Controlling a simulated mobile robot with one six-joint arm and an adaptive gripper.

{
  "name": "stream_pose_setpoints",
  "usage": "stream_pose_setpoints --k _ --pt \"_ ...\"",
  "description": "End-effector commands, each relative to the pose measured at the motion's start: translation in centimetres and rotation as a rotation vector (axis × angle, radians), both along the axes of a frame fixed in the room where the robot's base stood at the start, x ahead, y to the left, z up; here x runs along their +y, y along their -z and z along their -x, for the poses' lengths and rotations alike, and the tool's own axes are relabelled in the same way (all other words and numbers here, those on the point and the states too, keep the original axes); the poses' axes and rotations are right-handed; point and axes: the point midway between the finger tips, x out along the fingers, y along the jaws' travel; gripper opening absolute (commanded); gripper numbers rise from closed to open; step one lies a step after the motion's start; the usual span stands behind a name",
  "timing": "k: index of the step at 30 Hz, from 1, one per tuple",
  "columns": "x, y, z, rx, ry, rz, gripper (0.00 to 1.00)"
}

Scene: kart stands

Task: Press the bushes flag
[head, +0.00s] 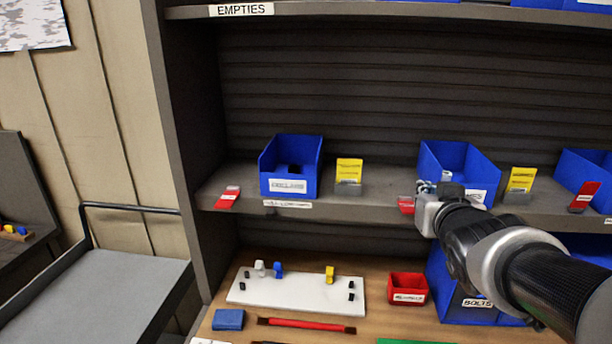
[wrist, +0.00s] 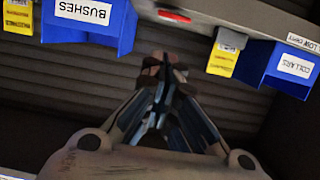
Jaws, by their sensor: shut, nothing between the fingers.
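The blue bin labelled BUSHES shows in the wrist view (wrist: 85,20) and is the middle bin in the head view (head: 478,172). A red flag (head: 407,204) sits at the shelf's front edge just left of that bin, partly hidden by my gripper. It also shows as a red strip at the top of the wrist view (wrist: 175,17). My gripper (head: 432,190) is shut and empty, in front of the bin's left side and close to the flag. Its closed fingertips show in the wrist view (wrist: 165,65). I cannot tell whether they touch the flag.
The blue COLLARS bin (head: 290,165) stands left on the shelf (head: 360,207), with another red flag (head: 227,197) beside it. Yellow cards (head: 349,172) stand by the bins. Below, a bench holds a white board (head: 300,292) and a small red bin (head: 407,288).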

Motion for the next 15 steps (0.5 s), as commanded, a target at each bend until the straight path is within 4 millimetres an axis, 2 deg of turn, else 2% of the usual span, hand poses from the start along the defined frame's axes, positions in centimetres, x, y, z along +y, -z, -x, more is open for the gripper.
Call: stream_pose_setpoints --k 1,6,10,15 --pt "0.3 -0.1 1.3 -0.003 0.0 0.001 0.0" --pt "0.8 0.2 4.2 -0.004 0.001 0.0 0.0" --pt "1.1 0.5 5.5 -0.003 0.001 0.001 0.0" --pt "1.2 0.6 6.0 -0.004 0.0 0.0 0.0"
